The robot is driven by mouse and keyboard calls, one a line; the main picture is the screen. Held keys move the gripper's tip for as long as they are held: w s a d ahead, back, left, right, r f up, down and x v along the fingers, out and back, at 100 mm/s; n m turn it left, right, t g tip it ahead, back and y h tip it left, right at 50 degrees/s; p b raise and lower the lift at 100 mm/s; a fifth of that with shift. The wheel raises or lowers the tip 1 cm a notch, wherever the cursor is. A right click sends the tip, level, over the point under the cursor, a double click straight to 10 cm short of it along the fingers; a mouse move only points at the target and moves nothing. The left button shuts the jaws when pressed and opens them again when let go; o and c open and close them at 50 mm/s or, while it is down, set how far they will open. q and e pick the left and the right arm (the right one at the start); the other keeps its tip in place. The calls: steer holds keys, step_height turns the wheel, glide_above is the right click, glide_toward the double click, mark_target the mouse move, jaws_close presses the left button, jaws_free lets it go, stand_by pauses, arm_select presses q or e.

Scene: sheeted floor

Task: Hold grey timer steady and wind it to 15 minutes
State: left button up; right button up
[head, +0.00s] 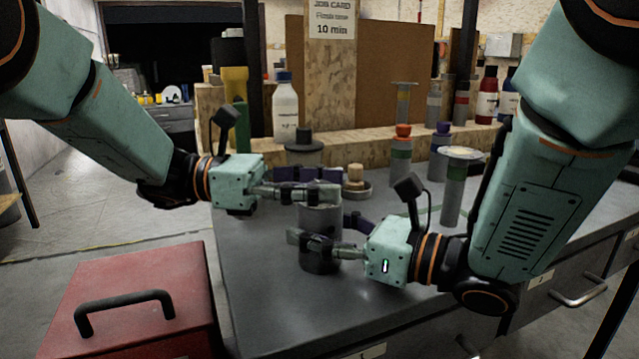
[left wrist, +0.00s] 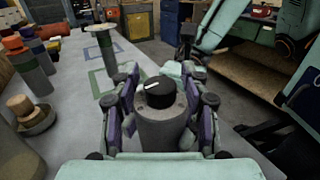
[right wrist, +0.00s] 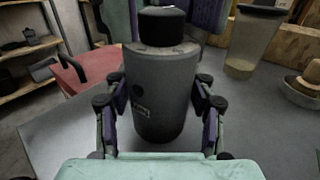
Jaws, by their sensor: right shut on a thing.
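The grey timer (head: 321,219) stands upright near the front of the grey bench. It is a grey cylinder with a black knob (left wrist: 160,92) on top; a white mark on the knob points to the left in the left wrist view. My right gripper (head: 325,237) is shut on the timer's body, one finger on each side, as the right wrist view shows of the timer (right wrist: 160,95). My left gripper (head: 318,185) is above it with its fingers either side of the knob. Gaps show between fingers and knob, so it is open. Its fingers hide the knob in the head view.
A red toolbox (head: 140,300) is at front left.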

arm_select(q)
jaws_close()
steer(key=shift+m+g+y, duration=0.5)
steer(key=shift+m+g, duration=0.9)
steer(key=shift+g, duration=0.7)
steer(key=shift+o, duration=1.4)
jaws_free()
steer(key=shift+a, duration=0.1)
steer(key=v, duration=1.1)
steer(key=shift+w+a, duration=0.3)
